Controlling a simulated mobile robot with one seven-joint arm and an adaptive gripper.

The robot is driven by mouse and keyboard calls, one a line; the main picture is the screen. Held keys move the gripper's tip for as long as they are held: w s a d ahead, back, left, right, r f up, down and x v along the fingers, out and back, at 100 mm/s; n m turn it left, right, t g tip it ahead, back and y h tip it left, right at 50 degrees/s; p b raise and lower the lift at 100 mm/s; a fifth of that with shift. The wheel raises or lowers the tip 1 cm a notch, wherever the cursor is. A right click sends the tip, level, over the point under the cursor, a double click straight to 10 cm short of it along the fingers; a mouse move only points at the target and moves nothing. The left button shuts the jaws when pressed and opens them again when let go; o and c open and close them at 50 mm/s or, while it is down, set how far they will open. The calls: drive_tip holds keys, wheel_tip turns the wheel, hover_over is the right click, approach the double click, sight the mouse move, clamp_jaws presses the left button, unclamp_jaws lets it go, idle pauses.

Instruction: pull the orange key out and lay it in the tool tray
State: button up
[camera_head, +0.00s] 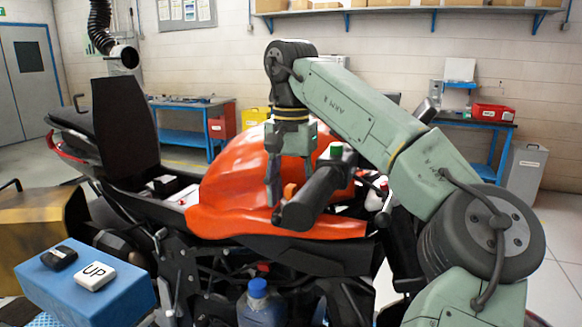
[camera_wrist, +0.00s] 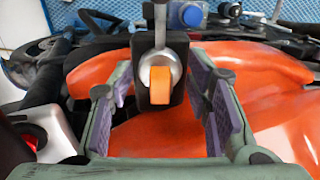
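The orange key (camera_wrist: 160,85) sits in a round silver lock in a black housing (camera_wrist: 176,55), seen nearly end-on in the wrist view. In the head view the key (camera_head: 290,191) shows as a small orange block beside a black handlebar grip. My gripper (camera_wrist: 158,82) is open, with one purple-padded finger to each side of the key and visible gaps between. In the head view my gripper (camera_head: 288,182) points down over the orange motorcycle body (camera_head: 235,185). I cannot make out a tool tray for certain in either view.
The black handlebar grip (camera_head: 315,190) is close to my fingers. A blue box (camera_head: 125,291) with a white UP button (camera_head: 95,274) and a black button stands at the front left. A blue-capped bottle (camera_head: 259,305) is in front. Blue benches stand behind.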

clamp_jaws()
idle(0.3)
drive_tip(key=o, duration=0.6)
unclamp_jaws()
